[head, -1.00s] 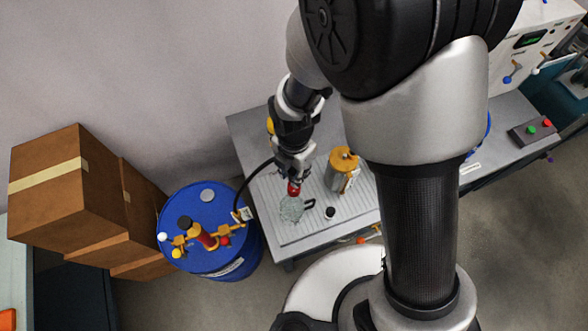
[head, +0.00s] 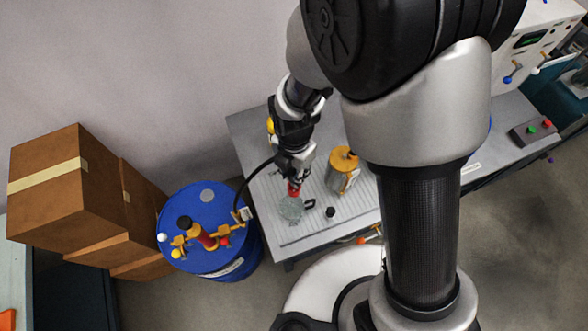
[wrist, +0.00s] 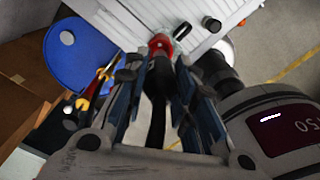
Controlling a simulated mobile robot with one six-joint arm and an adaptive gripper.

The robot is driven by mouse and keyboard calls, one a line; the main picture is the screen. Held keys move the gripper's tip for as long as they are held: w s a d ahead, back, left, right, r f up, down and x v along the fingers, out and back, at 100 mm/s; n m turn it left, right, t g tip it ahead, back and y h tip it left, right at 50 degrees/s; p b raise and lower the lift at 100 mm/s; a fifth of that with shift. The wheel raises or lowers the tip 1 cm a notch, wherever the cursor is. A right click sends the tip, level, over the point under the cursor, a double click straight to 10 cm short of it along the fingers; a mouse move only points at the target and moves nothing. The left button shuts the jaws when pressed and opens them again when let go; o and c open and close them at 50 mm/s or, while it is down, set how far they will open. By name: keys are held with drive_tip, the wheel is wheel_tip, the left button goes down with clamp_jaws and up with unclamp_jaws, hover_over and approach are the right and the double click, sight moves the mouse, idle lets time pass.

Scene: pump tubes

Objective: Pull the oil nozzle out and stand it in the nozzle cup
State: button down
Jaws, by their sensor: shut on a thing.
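The oil nozzle (head: 294,187) has a red body and a black hose. My gripper (head: 293,172) is shut on it over the bench. In the wrist view, the nozzle's red part (wrist: 160,43) shows beyond the fingers, and its black part runs back between them. Directly below in the head view is a clear vessel (head: 291,208) with a dark handle. The nozzle's lower end overlaps the vessel's mouth; I cannot tell how far in it reaches. I cannot make out with certainty which thing is the nozzle cup.
A blue drum (head: 218,257) with a pump stands left of the bench, and the hose arches from it. A metal can with an orange top (head: 344,159) stands right of the nozzle. A small black piece (head: 331,212) is beside the vessel. Cardboard boxes (head: 58,190) are far left.

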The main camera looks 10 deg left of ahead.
drive_tip(key=shift+f+b, duration=1.95)
drive_tip(key=shift+f, duration=0.4)
drive_tip(key=c, duration=1.2)
unclamp_jaws()
drive_tip(key=shift+c, duration=0.2)
wheel_tip(320, 180, up, 12)
drive_tip(key=shift+r, duration=0.1)
